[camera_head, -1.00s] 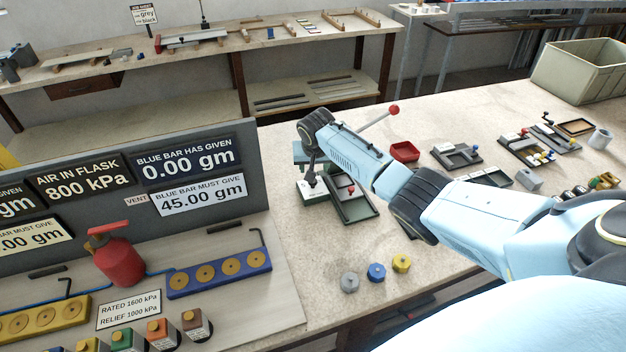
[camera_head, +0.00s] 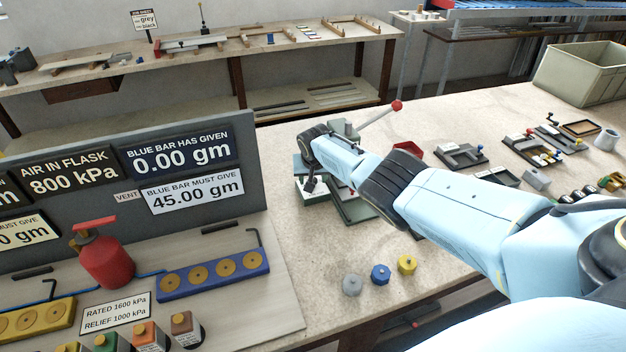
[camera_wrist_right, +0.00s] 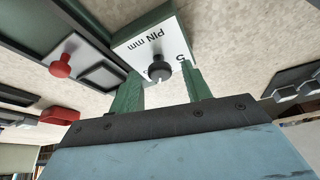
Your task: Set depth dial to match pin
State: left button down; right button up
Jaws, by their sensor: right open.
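The depth dial (camera_wrist_right: 158,72) is a small dark knob with a pale mark, on a white plate (camera_wrist_right: 150,45) lettered "PIN mm" on a green block. In the right wrist view my right gripper (camera_wrist_right: 164,82) is open, with one green finger on each side of the knob. I cannot tell whether the fingers touch it. In the head view my right arm reaches in from the right and its wrist hides most of the green-based device (camera_head: 355,210). The dial's setting is not readable. My left gripper is not in view.
A red-tipped lever (camera_head: 397,105) rises behind my wrist. Grey, blue and yellow knobbed pieces (camera_head: 380,274) stand in front of the device. A grey panel (camera_head: 245,135) with readouts and a red flask (camera_head: 106,262) are at left. Small trays (camera_head: 461,157) lie to the right.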

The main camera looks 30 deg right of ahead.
jog(key=c, duration=1)
jog(key=shift+m, duration=0.3)
jog(key=shift+w+a+m+h+b, duration=0.15)
jog(key=shift+m+h+b, duration=0.15)
jog(key=shift+m+b, duration=0.5)
jog(key=shift+m+g+h+b, duration=0.5)
jog(key=shift+m+g+b, duration=0.3)
jog(key=shift+m+b, duration=0.9)
jog(key=o, duration=1)
